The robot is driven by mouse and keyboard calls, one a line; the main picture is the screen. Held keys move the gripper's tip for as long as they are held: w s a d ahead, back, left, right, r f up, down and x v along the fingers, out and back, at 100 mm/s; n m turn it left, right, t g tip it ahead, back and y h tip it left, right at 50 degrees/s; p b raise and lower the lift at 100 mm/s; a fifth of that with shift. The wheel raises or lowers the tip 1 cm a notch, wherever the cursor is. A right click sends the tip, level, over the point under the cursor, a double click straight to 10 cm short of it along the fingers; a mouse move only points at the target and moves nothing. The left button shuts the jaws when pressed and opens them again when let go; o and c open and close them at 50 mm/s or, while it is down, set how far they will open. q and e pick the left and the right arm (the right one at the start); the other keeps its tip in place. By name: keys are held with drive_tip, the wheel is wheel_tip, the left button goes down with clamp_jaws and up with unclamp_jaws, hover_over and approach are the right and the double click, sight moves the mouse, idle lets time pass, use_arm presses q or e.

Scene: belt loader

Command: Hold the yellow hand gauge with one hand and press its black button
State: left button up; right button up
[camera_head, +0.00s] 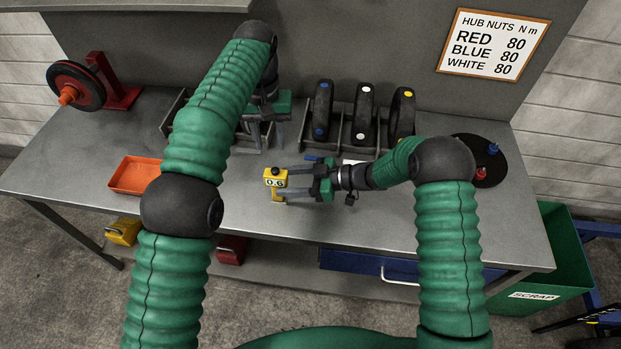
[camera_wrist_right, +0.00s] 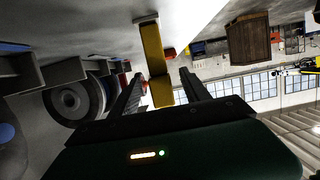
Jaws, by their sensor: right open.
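The yellow hand gauge (camera_head: 269,182) stands on the bench, its display reading 0.6 and its black button (camera_head: 275,171) on top. My right gripper (camera_head: 284,182) is open beside it, coming from the right, with its fingertips close to the gauge. In the right wrist view the gauge (camera_wrist_right: 153,62) shows between the two open fingers (camera_wrist_right: 160,88); I cannot tell whether they touch it. My left gripper (camera_head: 267,143) is higher in the picture, in front of the rear racks, pointing down with its fingers apart and nothing visible between them.
A rack of wheels (camera_head: 364,115) stands behind the right gripper, and another rack (camera_head: 178,112) is partly hidden by my left arm. An orange tray (camera_head: 133,176) lies left. A black disc (camera_head: 491,153) with red and blue pieces is right. Bare bench lies in front of the gauge.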

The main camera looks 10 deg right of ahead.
sight(277, 182)
drive_tip(key=x, duration=0.2)
drive_tip(key=shift+w+a+f, duration=0.2)
drive_tip(key=shift+w+a, duration=0.05)
drive_tip(key=shift+a, duration=0.6)
drive_tip(key=c, duration=0.4)
use_arm(q)
drive_tip(key=shift+d, duration=0.35)
use_arm(e)
drive_tip(key=shift+d, duration=0.3)
clamp_jaws()
use_arm(q)
drive_tip(key=shift+a, duration=0.2)
drive_tip(key=c, duration=0.7)
use_arm(e)
drive_tip(key=shift+a, duration=0.2)
use_arm(q)
clamp_jaws()
drive_tip(key=shift+d, duration=0.1)
